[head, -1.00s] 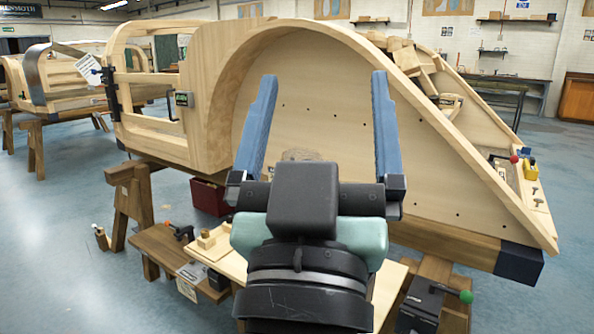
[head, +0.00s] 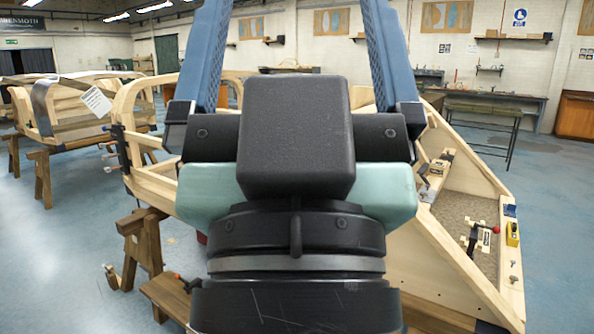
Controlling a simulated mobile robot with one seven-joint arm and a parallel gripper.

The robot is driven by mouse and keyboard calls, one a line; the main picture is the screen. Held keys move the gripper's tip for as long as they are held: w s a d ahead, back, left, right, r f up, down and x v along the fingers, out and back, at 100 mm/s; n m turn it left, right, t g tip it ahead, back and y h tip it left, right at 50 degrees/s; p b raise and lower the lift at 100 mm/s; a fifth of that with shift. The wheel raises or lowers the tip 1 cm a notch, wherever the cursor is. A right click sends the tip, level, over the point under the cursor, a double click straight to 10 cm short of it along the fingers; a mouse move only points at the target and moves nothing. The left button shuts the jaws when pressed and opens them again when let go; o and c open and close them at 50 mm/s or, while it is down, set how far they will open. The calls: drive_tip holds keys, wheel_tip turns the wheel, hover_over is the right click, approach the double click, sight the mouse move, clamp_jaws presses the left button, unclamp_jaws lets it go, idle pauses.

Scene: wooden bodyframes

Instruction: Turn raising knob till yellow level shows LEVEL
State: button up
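My gripper (head: 295,35) fills the centre of the head view, its two blue fingers spread wide and pointing up. The fingertips run past the top edge, and nothing shows between the visible parts of the fingers. The yellow level (head: 513,233) is small and sits on the right edge of the wooden bodyframe (head: 450,270), to the right of my gripper and apart from it. Its reading is too small to make out. A red-knobbed lever (head: 495,229) stands on a black fitting just left of the level. I cannot tell whether this is the raising knob.
My arm hides most of the bodyframe. A wooden trestle (head: 142,245) stands at the left, and a second bodyframe (head: 75,105) rests on trestles behind it. A dark bench (head: 485,108) runs along the back right. The blue floor at the right is clear.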

wheel_tip(320, 180, up, 12)
drive_tip(key=p, duration=0.9)
drive_tip(key=shift+p, duration=0.3)
